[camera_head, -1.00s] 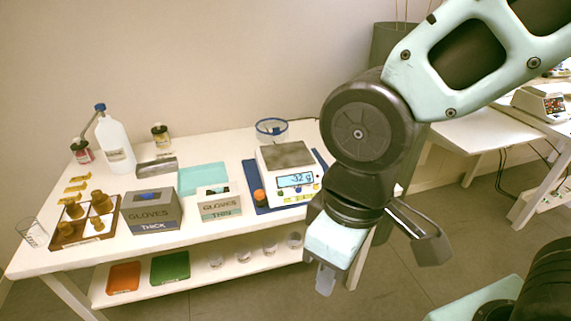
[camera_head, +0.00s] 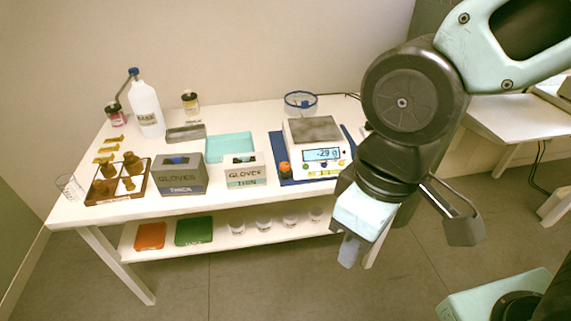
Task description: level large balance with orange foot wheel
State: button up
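The large balance (camera_head: 316,131) stands on a blue mat (camera_head: 284,150) at the right end of the white table. It has a grey weighing pan and a lit display (camera_head: 322,154) that seems to read about -29 g. The orange foot wheel (camera_head: 284,168) shows at its front left corner, on a small dark part. My gripper (camera_head: 397,245) hangs in front of the table's right end, to the right of and nearer than the balance. Its two fingers are spread wide apart, with nothing visible between them. My arm hides the table's right edge.
Two glove boxes, thick (camera_head: 181,174) and thin (camera_head: 244,172), stand left of the balance. A blue-rimmed glass vessel (camera_head: 300,104) stands behind it. The floor in front is clear.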

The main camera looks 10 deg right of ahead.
aim_at(284, 167)
jog(key=i+l, duration=0.25)
jog(key=i, duration=0.15)
jog(key=i+l, duration=0.25)
jog(key=i, duration=0.15)
jog(key=j+u, duration=0.05)
